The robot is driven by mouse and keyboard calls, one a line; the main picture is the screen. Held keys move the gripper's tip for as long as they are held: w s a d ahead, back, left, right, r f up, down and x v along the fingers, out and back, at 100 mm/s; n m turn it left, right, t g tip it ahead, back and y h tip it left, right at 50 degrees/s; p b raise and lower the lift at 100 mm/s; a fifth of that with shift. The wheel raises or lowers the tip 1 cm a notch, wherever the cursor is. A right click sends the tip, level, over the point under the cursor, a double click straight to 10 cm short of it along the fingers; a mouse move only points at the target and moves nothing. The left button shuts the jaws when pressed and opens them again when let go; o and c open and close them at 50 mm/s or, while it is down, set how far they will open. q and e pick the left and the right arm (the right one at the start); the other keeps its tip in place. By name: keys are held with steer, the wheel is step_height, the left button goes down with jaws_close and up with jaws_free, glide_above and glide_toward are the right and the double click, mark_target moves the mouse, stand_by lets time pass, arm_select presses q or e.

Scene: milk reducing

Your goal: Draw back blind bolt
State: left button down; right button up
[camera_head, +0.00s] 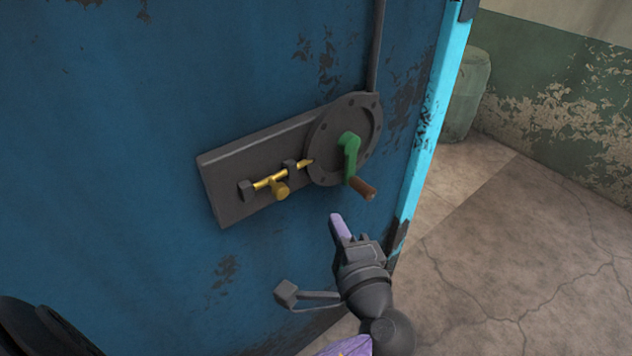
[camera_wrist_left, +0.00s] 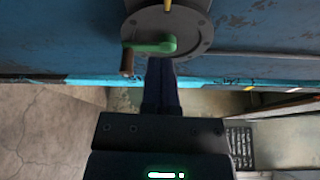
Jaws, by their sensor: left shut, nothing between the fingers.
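The blind bolt is a yellow rod (camera_head: 264,183) with a short yellow knob (camera_head: 281,190), held in dark brackets on a dark grey plate (camera_head: 230,175). Its right end reaches the rim of a round dark disc (camera_head: 322,150). A green crank (camera_head: 350,155) with a brown handle (camera_head: 363,189) sits on the disc; the crank also shows in the left wrist view (camera_wrist_left: 160,45). My left gripper (camera_head: 336,220) is shut and empty, below the disc and handle and apart from the bolt. Its dark fingers show in the wrist view (camera_wrist_left: 160,66). My right gripper is not in view.
The plate is on a blue, peeling panel (camera_head: 120,130) with a light blue edge (camera_head: 430,110) on its right. A dark vertical rod (camera_head: 376,50) rises above the disc. A greenish drum (camera_head: 467,90) stands behind on the cracked floor (camera_head: 520,250). Space below the plate is clear.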

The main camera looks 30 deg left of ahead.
arm_select(q)
steer(key=w+a+p, duration=0.1)
steer(key=w+a, duration=0.2)
steer(key=a, duration=0.6)
steer(key=shift+w, duration=0.15)
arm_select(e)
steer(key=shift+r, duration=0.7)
arm_select(q)
steer(key=shift+p, duration=0.3)
